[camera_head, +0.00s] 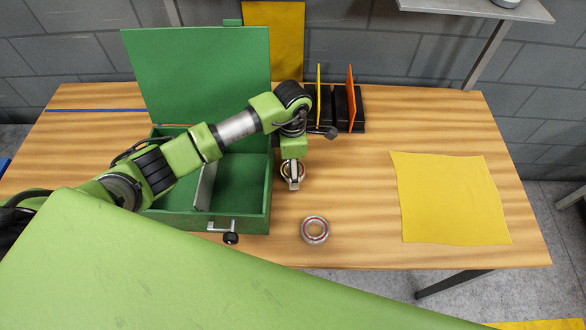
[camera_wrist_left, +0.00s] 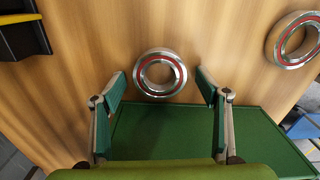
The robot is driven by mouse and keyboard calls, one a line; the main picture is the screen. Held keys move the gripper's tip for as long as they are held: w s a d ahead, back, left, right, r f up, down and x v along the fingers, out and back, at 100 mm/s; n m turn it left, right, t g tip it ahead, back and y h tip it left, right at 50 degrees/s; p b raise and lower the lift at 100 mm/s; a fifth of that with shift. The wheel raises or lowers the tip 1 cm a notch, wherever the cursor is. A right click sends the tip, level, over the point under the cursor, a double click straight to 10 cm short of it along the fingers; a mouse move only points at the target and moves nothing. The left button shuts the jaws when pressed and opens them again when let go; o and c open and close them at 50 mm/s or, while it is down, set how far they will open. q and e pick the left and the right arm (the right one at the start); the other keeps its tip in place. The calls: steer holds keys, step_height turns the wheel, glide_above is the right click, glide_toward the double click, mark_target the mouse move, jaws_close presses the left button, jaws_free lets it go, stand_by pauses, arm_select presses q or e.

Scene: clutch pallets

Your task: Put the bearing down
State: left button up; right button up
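A metal bearing with a red ring (camera_wrist_left: 160,74) appears between my left gripper's fingertips in the left wrist view, with gaps on both sides. It seems to lie on the table, just right of the green box in the head view, where my gripper mostly hides it. My left gripper (camera_head: 292,183) points down there; it is open and empty, and its fingers show in the left wrist view (camera_wrist_left: 160,90). A second, similar bearing (camera_head: 315,230) lies flat near the table's front edge; it also shows at the upper right of the left wrist view (camera_wrist_left: 295,40). My right gripper is out of view.
The green box (camera_head: 255,218) stands with its lid up and a divider inside. A black rack (camera_head: 358,122) with yellow and orange plates stands behind my gripper. A yellow sheet (camera_head: 450,198) lies at the right. Bare table (camera_head: 360,190) separates it from the bearings.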

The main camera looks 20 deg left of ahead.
arm_select(q)
steer(key=c, duration=1.2)
steer(key=shift+r, duration=0.15)
